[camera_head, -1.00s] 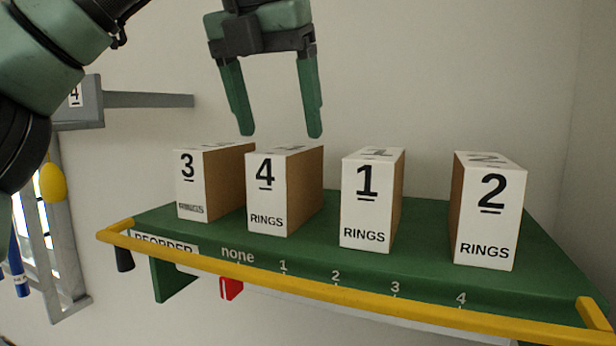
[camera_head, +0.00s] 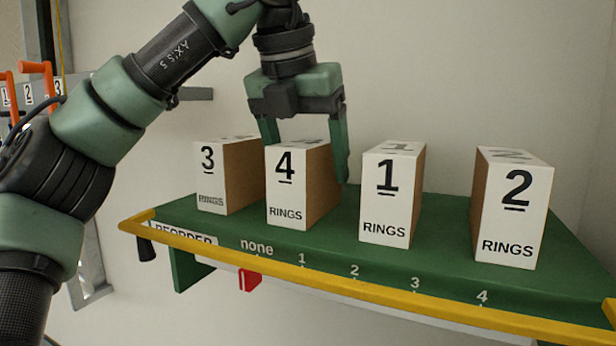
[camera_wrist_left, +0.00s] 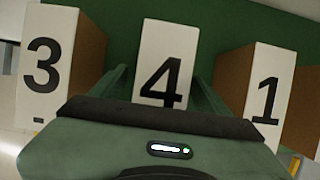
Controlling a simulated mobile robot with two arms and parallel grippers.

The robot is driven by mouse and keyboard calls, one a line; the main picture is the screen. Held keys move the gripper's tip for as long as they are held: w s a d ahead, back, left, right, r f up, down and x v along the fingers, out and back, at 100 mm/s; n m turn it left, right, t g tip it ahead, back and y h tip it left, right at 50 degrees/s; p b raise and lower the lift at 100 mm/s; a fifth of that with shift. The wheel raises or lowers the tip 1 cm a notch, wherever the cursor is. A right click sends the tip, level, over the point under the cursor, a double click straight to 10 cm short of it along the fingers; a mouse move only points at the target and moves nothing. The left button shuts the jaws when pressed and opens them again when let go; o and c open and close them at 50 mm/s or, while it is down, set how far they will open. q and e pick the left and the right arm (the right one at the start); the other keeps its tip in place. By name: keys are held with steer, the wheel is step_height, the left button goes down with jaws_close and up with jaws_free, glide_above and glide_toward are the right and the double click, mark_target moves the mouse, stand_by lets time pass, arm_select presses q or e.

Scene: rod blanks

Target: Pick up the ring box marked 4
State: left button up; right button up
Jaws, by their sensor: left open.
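The ring box marked 4 (camera_head: 287,190) stands upright on a green shelf (camera_head: 340,242), white on its front and top with a brown side. My left gripper (camera_head: 308,162) is open and lowered over this box, with one finger on each side of its upper part. The right finger hangs in the gap before box 1. The left finger is partly hidden behind box 4's top. In the left wrist view box 4 (camera_wrist_left: 165,62) lies between the two fingers, with its lower part hidden by the gripper body. My right gripper is not in view.
The box marked 3 (camera_head: 212,180) stands close on the left. The box marked 1 (camera_head: 386,205) stands close on the right, and the box marked 2 (camera_head: 512,215) is farther right. A yellow rail (camera_head: 365,293) runs along the shelf front. A red marker (camera_head: 249,279) hangs below it.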

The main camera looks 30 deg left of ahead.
arm_select(q)
steer(key=shift+s, duration=0.1)
steer(key=shift+f, duration=0.25)
stand_by(0.4)
